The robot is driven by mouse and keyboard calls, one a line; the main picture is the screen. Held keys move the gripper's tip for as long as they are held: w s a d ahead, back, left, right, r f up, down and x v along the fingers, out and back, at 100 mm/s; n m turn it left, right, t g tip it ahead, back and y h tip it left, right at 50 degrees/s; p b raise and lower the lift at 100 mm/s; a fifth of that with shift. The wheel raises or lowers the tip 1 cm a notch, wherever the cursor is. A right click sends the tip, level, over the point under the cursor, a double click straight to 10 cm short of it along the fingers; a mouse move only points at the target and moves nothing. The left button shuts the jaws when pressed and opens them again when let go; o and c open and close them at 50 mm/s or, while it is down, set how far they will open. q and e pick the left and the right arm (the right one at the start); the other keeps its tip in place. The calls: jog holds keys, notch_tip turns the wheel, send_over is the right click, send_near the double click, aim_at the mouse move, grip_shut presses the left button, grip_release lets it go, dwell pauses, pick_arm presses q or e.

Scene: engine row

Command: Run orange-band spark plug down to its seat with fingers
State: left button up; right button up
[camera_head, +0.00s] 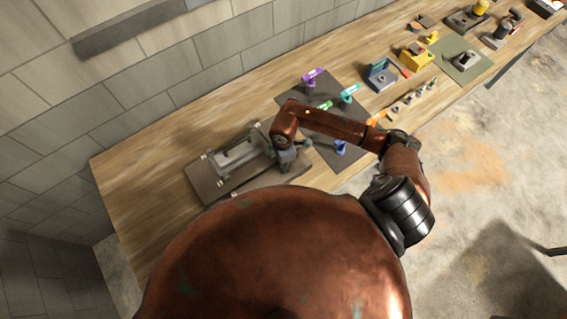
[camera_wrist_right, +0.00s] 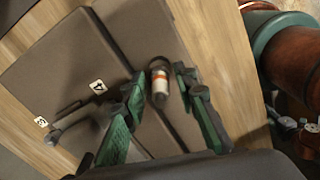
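In the right wrist view, a spark plug (camera_wrist_right: 159,84) with a pale body, a dark end and an orange band stands between the fingers of my right gripper (camera_wrist_right: 158,92). The green-padded fingers are apart, with a gap showing on each side of the plug. Whether its lower end sits in a hole is hidden. In the head view my right gripper (camera_head: 286,157) is at the right side of the grey engine part (camera_head: 238,156), which lies on a dark board (camera_head: 207,188). The plug cannot be made out there. My left gripper is not in view.
A label reading 4 (camera_wrist_right: 97,86) and another label (camera_wrist_right: 41,122) lie near a dark rod (camera_wrist_right: 72,124). A dark mat (camera_head: 325,155) holds purple, green, teal and blue items. More tools and fixtures stand farther right. The bench's left end is bare.

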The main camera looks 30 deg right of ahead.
jog(key=shift+o, duration=0.9)
